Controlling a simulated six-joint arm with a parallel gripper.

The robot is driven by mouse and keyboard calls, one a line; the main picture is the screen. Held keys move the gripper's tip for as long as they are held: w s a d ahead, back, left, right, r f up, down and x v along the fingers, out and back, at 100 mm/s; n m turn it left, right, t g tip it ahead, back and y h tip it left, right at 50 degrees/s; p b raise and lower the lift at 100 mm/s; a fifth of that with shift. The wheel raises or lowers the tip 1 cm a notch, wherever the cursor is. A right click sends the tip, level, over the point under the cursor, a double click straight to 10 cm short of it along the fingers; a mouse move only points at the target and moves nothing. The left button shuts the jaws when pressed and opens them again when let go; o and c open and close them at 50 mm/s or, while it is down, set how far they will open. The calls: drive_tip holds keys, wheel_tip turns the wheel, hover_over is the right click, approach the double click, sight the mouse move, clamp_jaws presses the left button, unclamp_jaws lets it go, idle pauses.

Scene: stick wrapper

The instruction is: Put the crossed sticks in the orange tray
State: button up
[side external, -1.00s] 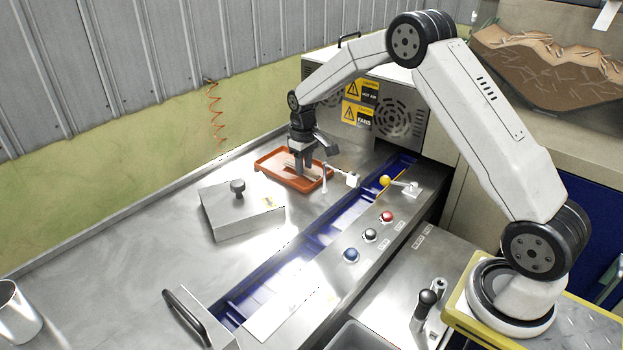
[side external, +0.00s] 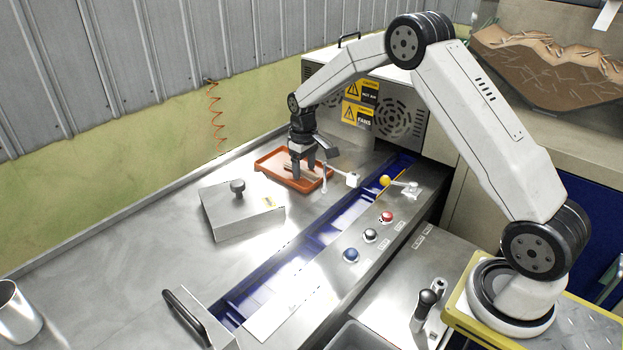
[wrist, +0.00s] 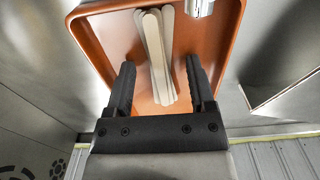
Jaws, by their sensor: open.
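The orange tray (side external: 268,163) sits on the metal bench near the machine, and it fills much of the wrist view (wrist: 118,38). Several pale wooden sticks (wrist: 154,55) lie in the tray. Most are bunched nearly parallel and fanned slightly; one lies at a small angle across them. My gripper (side external: 302,176) is over the tray, pointing down. In the wrist view my gripper (wrist: 160,85) is open, with one dark finger on each side of the sticks. The fingers do not press on them. In the side view the sticks are mostly hidden behind my fingers.
A white lever post (side external: 324,178) stands at the tray's near right edge, close to my fingers. The blue channel (side external: 330,228) and buttons (side external: 370,235) lie in front. The machine housing (side external: 400,110) stands behind.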

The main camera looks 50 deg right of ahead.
sight(304, 172)
wheel_tip(304, 172, up, 12)
drive_tip(key=shift+r, duration=0.15)
idle(0.6)
idle(0.5)
drive_tip(key=s+a+f+t, duration=0.1)
drive_tip(key=s+a, duration=0.3)
drive_tip(key=s, duration=0.4)
drive_tip(key=s+a+f, duration=0.3)
drive_tip(key=s, duration=0.5)
drive_tip(key=s+a+f+t, duration=0.1)
drive_tip(key=s+a+f, duration=0.2)
drive_tip(key=s, duration=0.5)
drive_tip(key=shift+s+a+f+t, duration=0.1)
drive_tip(key=shift+s+a+t, duration=0.15)
drive_tip(key=shift+a, duration=0.55)
